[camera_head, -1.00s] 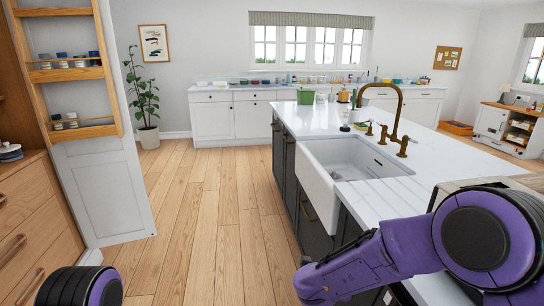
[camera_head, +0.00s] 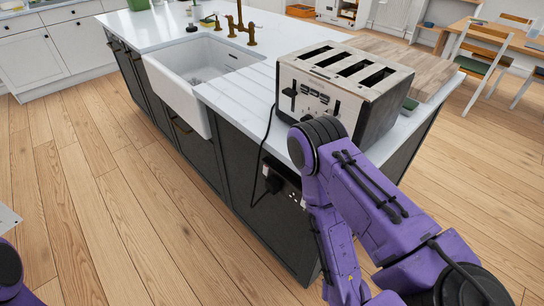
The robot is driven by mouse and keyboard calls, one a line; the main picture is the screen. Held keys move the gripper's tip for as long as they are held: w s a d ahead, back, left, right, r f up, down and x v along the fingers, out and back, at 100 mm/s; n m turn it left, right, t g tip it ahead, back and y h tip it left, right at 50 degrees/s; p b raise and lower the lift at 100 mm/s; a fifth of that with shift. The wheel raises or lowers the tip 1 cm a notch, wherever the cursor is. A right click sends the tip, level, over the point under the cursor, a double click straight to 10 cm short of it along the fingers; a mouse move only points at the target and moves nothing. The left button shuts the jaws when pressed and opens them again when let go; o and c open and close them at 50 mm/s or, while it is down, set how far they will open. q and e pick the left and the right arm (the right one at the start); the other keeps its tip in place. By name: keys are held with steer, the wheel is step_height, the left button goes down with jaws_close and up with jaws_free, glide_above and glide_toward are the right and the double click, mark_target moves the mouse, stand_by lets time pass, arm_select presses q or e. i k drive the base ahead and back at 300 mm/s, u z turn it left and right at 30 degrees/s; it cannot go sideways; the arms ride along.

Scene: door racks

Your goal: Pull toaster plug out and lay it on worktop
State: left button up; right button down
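A silver and black four-slot toaster (camera_head: 345,85) stands on the white worktop (camera_head: 285,38) near the right end of the island. Its black cord hangs over the front edge and down the dark cabinet side. The black plug (camera_head: 273,183) sits in a socket (camera_head: 290,183) on that side, below the toaster. My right arm, purple, comes in from the lower right, bends just in front of the toaster and runs down past the right of the socket. Its gripper is below the picture. Only a bit of my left arm shows at the lower left, without its gripper.
A white sink (camera_head: 190,75) with a brass tap (camera_head: 240,20) is set into the island left of the toaster. A wooden board (camera_head: 405,60) lies behind and right of the toaster. The wooden floor (camera_head: 130,200) left of the island is clear.

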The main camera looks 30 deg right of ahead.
mark_target(272, 185)
steer(key=z, duration=0.85)
